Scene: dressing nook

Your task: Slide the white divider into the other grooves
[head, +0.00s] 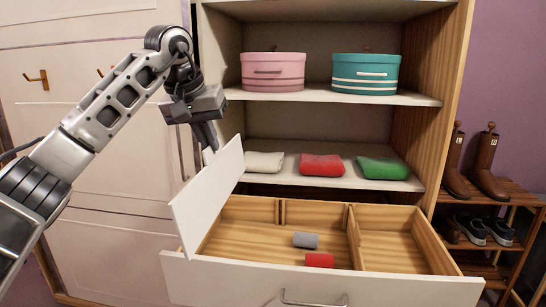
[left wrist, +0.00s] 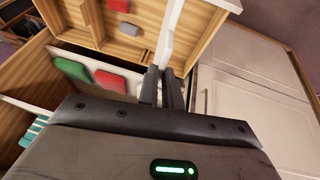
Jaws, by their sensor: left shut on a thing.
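The white divider (head: 208,195) is a flat panel held tilted over the left end of the open drawer (head: 300,292). My left gripper (head: 210,143) is shut on its upper edge. In the left wrist view the divider (left wrist: 172,30) stands out edge-on from between the fingers (left wrist: 162,85). A pair of wooden strips forming a groove (head: 281,211) shows on the drawer's back wall, left of centre. A wooden partition (head: 354,238) closes off the right compartment. The divider hides part of the drawer's left side. I cannot tell whether it touches the drawer. My right gripper is not in view.
A grey roll (head: 306,240) and a red roll (head: 319,260) lie in the drawer's larger compartment; the right compartment is empty. Folded cream (head: 264,162), red (head: 322,165) and green (head: 383,168) cloths lie on the shelf above. Pink (head: 273,72) and teal (head: 366,74) boxes stand higher.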

